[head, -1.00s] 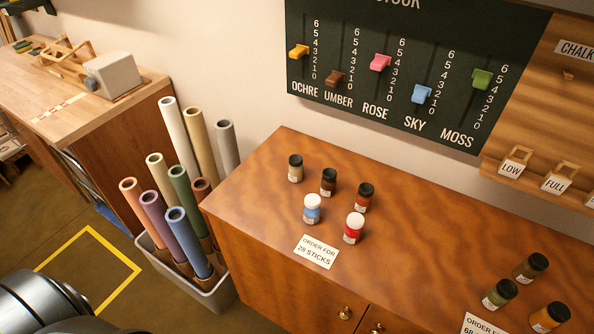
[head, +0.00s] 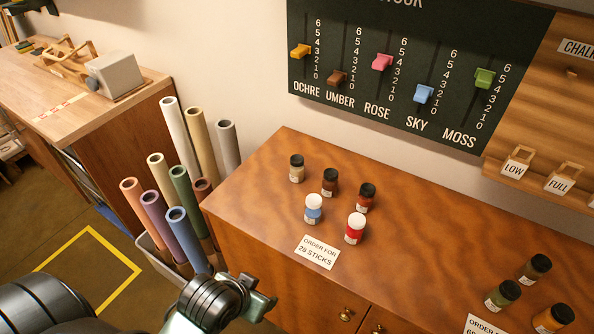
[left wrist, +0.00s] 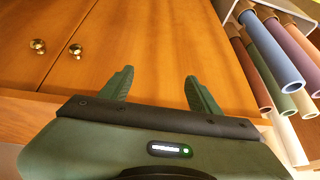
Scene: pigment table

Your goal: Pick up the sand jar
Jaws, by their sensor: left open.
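The sand jar (head: 297,173), a small beige jar with a black lid, stands upright at the back left of the jar group on the brown cabinet top (head: 440,240). My left arm comes in at the bottom of the head view, in front of the cabinet and well short of the jar. In the left wrist view my left gripper (left wrist: 158,84) is open and empty, its two green fingers apart before the cabinet front. The sand jar is not in the left wrist view. My right gripper is not in view.
A dark brown jar (head: 330,183), a red-brown jar (head: 365,197), a white-lidded blue jar (head: 313,210) and a white-lidded red jar (head: 355,230) stand near the sand jar. Several paper rolls (head: 178,215) stand left of the cabinet. More jars (head: 503,294) stand at the right.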

